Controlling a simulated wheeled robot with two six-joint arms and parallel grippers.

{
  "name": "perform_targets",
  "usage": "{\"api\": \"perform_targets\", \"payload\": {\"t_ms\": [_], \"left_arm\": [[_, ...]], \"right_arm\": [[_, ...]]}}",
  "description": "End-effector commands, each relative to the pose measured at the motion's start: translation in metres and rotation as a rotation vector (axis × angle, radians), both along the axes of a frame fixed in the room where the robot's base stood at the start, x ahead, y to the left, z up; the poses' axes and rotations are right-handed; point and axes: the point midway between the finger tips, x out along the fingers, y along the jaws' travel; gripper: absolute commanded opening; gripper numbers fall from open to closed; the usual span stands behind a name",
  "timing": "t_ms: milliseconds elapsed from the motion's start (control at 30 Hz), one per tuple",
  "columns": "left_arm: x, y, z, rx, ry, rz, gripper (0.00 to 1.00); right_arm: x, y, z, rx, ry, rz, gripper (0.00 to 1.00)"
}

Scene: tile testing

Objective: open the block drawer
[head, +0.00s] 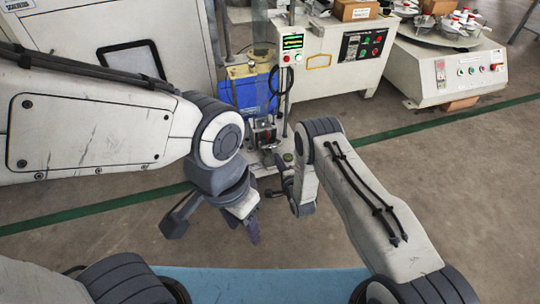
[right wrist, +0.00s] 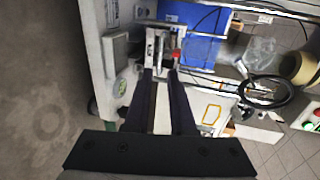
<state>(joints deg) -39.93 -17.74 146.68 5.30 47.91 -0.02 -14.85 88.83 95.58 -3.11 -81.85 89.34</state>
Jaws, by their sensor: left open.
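A small test machine (head: 265,136) with metal parts stands low in the middle of the head view, in front of a blue case. I cannot clearly make out a block drawer on it. In the right wrist view its metal fixture (right wrist: 162,46) with a red part lies just beyond my right fingertips. My right gripper (head: 276,186) is close to the machine's front in the head view. In the right wrist view its two dark fingers (right wrist: 160,76) are apart, and whether they grip something at the tips is unclear. My left gripper (head: 212,232) is open and empty, lower and nearer.
The blue case (head: 250,90) stands behind the machine, beside a post with a control box (head: 292,42). A cabinet with buttons (head: 362,46) and a grey unit (head: 465,70) stand at the back right. A blue surface (head: 270,284) is at the front. The floor between is clear.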

Motion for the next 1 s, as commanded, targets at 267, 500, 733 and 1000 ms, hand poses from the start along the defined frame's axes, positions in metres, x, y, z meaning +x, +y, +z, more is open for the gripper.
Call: {"api": "perform_targets", "payload": {"t_ms": [267, 500, 733, 1000], "left_arm": [[0.0, 0.0, -0.032, -0.001, -0.001, 0.0, 0.5], [0.0, 0.0, -0.061, 0.0, 0.0, 0.0, 0.5], [0.0, 0.0, -0.072, 0.0, 0.0, 0.0, 0.5], [0.0, 0.0, -0.072, 0.0, 0.0, 0.0, 0.5]], "right_arm": [[0.035, 0.011, -0.014, 0.007, -0.009, -0.002, 0.23], [0.075, 0.024, -0.022, 0.006, -0.006, -0.002, 0.23], [0.093, 0.03, -0.024, 0.005, -0.004, -0.002, 0.23], [0.096, 0.031, -0.023, 0.004, -0.002, -0.002, 0.23]]}}
